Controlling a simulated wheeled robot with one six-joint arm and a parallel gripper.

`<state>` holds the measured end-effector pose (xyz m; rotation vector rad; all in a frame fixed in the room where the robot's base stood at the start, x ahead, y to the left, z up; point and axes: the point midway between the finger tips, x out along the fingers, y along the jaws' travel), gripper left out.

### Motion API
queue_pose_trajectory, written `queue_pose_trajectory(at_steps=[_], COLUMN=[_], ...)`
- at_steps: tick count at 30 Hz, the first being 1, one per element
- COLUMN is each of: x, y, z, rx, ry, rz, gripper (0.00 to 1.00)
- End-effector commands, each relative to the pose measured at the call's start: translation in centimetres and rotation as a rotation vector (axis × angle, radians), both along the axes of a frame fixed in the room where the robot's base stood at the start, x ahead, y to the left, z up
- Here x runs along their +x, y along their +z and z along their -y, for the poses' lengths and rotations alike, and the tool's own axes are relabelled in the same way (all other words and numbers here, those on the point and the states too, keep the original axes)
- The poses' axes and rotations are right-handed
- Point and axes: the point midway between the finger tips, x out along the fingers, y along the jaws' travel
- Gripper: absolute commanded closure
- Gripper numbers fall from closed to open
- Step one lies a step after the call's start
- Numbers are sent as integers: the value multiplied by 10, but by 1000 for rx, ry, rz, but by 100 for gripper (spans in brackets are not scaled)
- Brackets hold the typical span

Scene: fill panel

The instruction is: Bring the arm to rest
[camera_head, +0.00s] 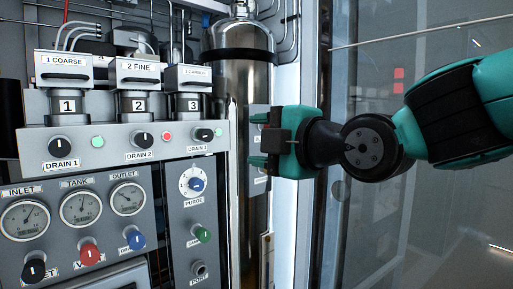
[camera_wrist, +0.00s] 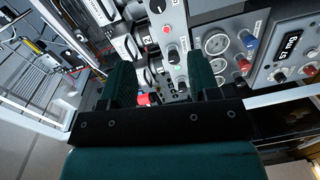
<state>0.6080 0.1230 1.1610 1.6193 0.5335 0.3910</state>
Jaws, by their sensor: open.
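My arm (camera_head: 455,115) is teal and black and reaches in from the right in the head view. My gripper (camera_head: 258,140) points left, in front of the steel cylinder and to the right of the DRAIN 3 knob (camera_head: 203,134). Its two teal fingers are apart with nothing seen between them. In the wrist view my gripper (camera_wrist: 160,85) also shows open, with the panel beyond the fingers. It looks apart from the panel controls, though the exact depth is hard to tell.
The grey fill panel (camera_head: 110,170) carries several knobs, lamps and gauges, with three labelled filter housings above. A tall steel cylinder (camera_head: 240,90) stands right of the panel. A glass-like pane (camera_head: 385,235) lies behind my arm. The lower right looks free.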

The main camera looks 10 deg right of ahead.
Motion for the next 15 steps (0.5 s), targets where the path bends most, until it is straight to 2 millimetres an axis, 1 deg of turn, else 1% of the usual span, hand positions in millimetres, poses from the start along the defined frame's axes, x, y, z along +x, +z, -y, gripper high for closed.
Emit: queue_pose_trajectory(at_steps=[2, 5, 6, 8, 9, 11, 12, 14, 15], x=[-4, -17, -27, -47, -62, -85, -100, -123, -137], y=[-13, -50, -70, -101, -120, -145, -158, -175, -185], z=[2, 8, 11, 18, 24, 31, 37, 45, 50], rx=[27, 104, 145, 212, 253, 306, 336, 369, 387], ry=[2, -11, -29, -78, -126, -207, -268, -363, -430], rz=[-86, -337, -477, -707, -859, -1063, -1181, -1338, -1433], gripper=[44, 44, 44, 44, 44, 44, 44, 44, 44])
